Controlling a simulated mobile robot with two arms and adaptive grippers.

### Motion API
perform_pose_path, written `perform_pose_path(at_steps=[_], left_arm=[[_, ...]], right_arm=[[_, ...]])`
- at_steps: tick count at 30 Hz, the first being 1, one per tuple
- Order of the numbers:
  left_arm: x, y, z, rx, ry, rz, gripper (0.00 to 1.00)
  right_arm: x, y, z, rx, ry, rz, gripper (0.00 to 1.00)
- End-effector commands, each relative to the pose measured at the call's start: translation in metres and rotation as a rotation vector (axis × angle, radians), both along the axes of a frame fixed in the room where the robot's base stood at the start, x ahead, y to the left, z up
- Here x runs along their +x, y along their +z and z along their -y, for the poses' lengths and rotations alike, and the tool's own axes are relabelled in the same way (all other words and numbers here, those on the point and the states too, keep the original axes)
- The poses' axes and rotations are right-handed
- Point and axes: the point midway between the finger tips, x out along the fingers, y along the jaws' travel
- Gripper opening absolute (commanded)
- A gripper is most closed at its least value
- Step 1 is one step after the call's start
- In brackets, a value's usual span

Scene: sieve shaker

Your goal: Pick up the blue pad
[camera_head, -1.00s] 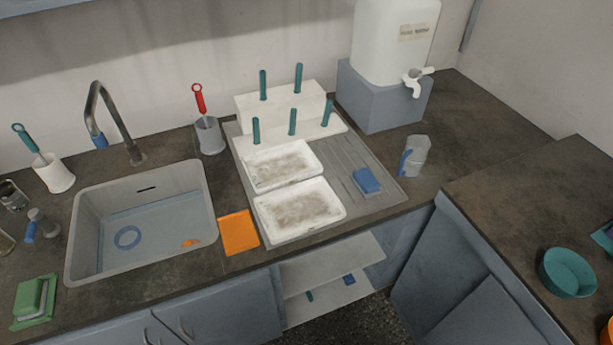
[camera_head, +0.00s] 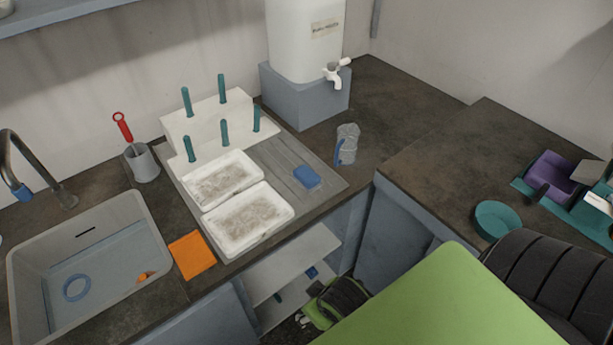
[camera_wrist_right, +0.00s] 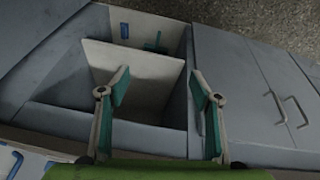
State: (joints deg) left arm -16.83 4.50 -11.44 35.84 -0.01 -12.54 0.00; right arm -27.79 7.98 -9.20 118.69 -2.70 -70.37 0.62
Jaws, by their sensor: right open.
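A blue pad (camera_head: 307,178) lies on the grey ribbed drainboard (camera_head: 325,195), right of two white trays. A second small blue piece (camera_head: 312,272) lies inside the open cabinet under the counter; a blue piece (camera_wrist_right: 124,30) also shows at the cabinet's far end in the right wrist view. I cannot tell which blue piece the task means. My right gripper (camera_wrist_right: 160,85) is open and empty, its teal-lined fingers in front of the open cabinet. In the head view it is partly visible below the counter, beside my green arm link. My left gripper is not in view.
White trays (camera_head: 248,218) and a pegged white rack (camera_head: 205,125) stand on the drainboard. A sink (camera_head: 95,230) is further left.

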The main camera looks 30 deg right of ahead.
Motion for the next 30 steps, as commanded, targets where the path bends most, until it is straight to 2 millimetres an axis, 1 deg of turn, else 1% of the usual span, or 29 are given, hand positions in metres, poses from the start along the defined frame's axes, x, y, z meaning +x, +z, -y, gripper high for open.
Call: perform_pose_path(at_steps=[1, 2, 3, 5, 6, 8, 9, 10, 11, 12, 14, 15, 17, 18, 19, 20, 21, 23, 24, 25, 26, 27, 29, 30], left_arm=[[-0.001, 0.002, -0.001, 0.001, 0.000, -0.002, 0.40], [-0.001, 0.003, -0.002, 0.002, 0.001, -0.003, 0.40], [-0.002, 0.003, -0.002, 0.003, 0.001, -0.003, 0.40], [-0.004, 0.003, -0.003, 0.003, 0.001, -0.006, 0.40], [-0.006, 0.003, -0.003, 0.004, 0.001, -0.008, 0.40], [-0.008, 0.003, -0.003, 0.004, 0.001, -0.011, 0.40], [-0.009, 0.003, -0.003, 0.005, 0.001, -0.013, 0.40], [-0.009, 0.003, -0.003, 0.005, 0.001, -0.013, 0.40], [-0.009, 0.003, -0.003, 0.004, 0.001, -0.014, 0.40], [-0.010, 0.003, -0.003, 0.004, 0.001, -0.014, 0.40], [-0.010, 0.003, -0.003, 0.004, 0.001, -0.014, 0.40], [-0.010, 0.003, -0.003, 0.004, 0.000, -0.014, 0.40], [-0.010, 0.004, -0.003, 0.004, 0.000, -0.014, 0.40], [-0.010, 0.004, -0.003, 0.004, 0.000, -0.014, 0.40], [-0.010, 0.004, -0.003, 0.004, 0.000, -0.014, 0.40], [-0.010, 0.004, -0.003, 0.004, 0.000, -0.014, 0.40], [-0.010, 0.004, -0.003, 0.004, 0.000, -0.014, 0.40], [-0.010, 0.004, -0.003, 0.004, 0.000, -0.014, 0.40], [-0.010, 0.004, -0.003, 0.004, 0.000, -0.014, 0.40], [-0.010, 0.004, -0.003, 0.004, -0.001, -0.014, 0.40], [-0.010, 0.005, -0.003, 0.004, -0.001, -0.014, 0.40], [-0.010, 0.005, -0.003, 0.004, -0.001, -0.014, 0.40], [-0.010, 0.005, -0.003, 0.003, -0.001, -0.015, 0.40], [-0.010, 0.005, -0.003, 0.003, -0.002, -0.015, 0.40]], right_arm=[[0.022, 0.031, 0.004, -0.028, 0.018, 0.076, 0.58], [0.039, 0.049, 0.007, -0.051, 0.033, 0.132, 0.58], [0.061, 0.069, 0.011, -0.084, 0.053, 0.208, 0.58], [0.095, 0.099, 0.014, -0.136, 0.089, 0.330, 0.58], [0.118, 0.120, 0.015, -0.171, 0.119, 0.417, 0.58], [0.152, 0.154, 0.013, -0.228, 0.173, 0.557, 0.58], [0.175, 0.180, 0.009, -0.269, 0.218, 0.658, 0.58], [0.192, 0.202, 0.005, -0.302, 0.257, 0.740, 0.58], [0.207, 0.223, -0.001, -0.334, 0.301, 0.821, 0.58], [0.225, 0.253, -0.012, -0.380, 0.369, 0.931, 0.58], [0.245, 0.298, -0.032, -0.453, 0.490, 1.101, 0.58], [0.254, 0.327, -0.050, -0.506, 0.589, 1.213, 0.58], [0.259, 0.364, -0.080, -0.587, 0.762, 1.370, 0.58], [0.257, 0.381, -0.101, -0.643, 0.893, 1.459, 0.58], [0.254, 0.390, -0.116, -0.682, 0.999, 1.518, 0.58], [0.249, 0.395, -0.130, -0.724, 1.109, 1.564, 0.58], [0.242, 0.395, -0.145, -0.778, 1.263, 1.610, 0.58], [0.232, 0.384, -0.159, -0.861, 1.511, 1.633, 0.58], [0.226, 0.370, -0.160, -0.914, 1.682, 1.616, 0.58], [0.223, 0.357, -0.157, -0.953, 1.811, 1.585, 0.58], [0.221, 0.343, -0.150, -0.991, 1.940, 1.536, 0.58], [0.220, 0.322, -0.133, -1.035, 2.108, 1.446, 0.58], [0.222, 0.293, -0.095, -1.091, 2.335, 1.260, 0.58], [0.225, 0.276, -0.063, -1.119, 2.465, 1.109, 0.58]])
